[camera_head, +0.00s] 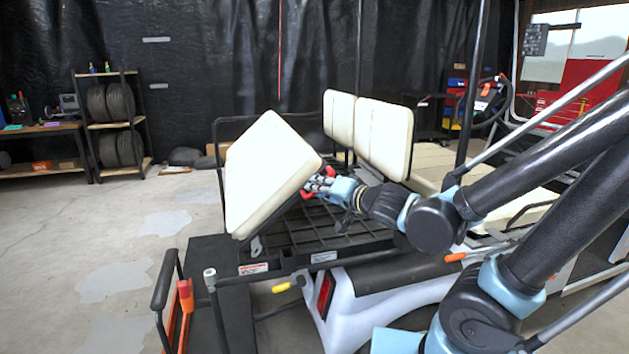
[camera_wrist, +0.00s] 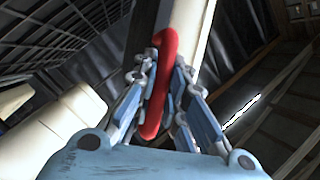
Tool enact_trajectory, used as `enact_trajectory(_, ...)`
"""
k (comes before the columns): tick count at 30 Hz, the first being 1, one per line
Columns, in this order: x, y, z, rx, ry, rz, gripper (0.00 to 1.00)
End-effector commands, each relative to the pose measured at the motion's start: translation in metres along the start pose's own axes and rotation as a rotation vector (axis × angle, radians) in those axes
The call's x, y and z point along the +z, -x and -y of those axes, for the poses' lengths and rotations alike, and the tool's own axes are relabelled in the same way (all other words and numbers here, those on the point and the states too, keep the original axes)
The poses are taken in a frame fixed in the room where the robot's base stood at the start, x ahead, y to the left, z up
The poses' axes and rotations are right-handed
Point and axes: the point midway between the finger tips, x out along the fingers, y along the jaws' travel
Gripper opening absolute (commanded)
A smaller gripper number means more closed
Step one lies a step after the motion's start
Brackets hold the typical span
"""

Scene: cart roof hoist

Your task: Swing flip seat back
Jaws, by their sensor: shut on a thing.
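The flip seat is a cream cushion (camera_head: 268,172) that stands tilted on edge over the black slatted rear deck (camera_head: 335,228) of the cart. Its lower edge is near the deck's left front corner, beside a metal bracket. My gripper (camera_head: 318,184) is at the cushion's right edge, shut on a red handle. In the wrist view the red handle (camera_wrist: 158,90) lies between my gripper's fingers (camera_wrist: 160,95), against the cream cushion (camera_wrist: 188,22). The fingers hide part of the handle.
Two cream backrests (camera_head: 384,138) stand behind the deck. A black rail loops behind the flip seat. Shelves with tyres (camera_head: 112,115) are at the back left. The floor at left is clear.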

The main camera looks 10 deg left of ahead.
Motion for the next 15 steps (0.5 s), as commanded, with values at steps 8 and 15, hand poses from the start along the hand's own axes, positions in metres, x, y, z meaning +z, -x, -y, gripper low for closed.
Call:
enact_trajectory(8,0.004,0.005,-0.014,-0.014,-0.042,-0.011,0.00)
enact_trajectory(15,0.006,0.008,-0.018,-0.021,-0.059,-0.014,0.00)
